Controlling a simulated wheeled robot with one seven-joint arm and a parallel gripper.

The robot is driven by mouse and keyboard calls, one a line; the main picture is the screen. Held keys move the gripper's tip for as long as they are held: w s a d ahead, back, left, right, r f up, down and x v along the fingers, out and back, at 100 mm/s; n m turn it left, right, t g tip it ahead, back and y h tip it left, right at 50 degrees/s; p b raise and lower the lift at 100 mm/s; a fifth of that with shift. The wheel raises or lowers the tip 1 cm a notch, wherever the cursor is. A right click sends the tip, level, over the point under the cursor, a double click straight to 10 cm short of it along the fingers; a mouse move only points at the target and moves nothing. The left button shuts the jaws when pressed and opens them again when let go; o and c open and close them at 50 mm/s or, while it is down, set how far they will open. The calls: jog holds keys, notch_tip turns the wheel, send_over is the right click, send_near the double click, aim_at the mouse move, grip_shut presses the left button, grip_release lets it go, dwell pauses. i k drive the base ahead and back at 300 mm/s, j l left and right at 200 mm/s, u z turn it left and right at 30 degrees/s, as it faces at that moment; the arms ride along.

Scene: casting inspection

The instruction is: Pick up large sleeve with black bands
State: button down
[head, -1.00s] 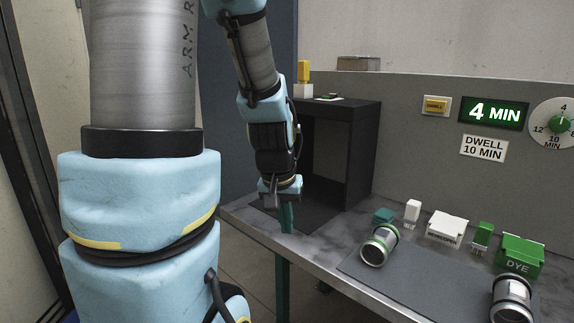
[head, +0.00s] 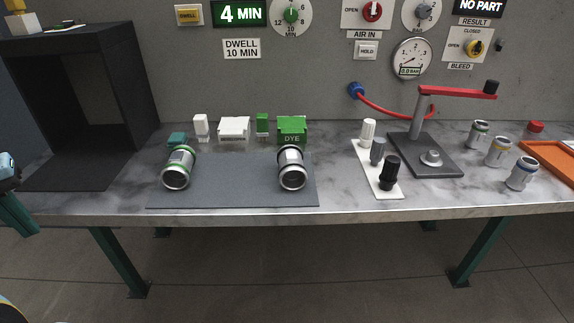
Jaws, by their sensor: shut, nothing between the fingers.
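The large sleeve with black bands (head: 292,170) is a silvery open cylinder lying on the right part of the dark grey mat (head: 232,185), its open end facing me. A similar large sleeve with green bands (head: 177,170) lies on the left part of the mat. My gripper (head: 22,225) shows only in part at the left edge of the head view, its teal fingers pointing down beside the bench's left end. It is shut and empty, well left of both sleeves. The wrist above it is cut off by the frame edge.
Green DYE box (head: 292,131), white box (head: 234,129) and small bottles stand behind the mat. A white strip (head: 365,172) with plugs and a red-handled clamp (head: 432,145) stand right. Smaller sleeves (head: 498,151) and an orange tray (head: 552,155) lie farther right. A black booth (head: 110,90) stands left.

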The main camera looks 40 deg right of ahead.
aim_at(292, 173)
jog(key=k+l+u, duration=0.1)
jog(key=u, duration=0.7)
jog(key=k+l+u, duration=0.4)
jog(key=k+u, duration=0.15)
jog(key=k, duration=0.2)
jog(key=k+l+u, duration=0.1)
jog(key=k+u, duration=0.2)
jog(key=k, duration=1.15)
jog(key=l+u, duration=0.05)
jog(key=l, duration=0.05)
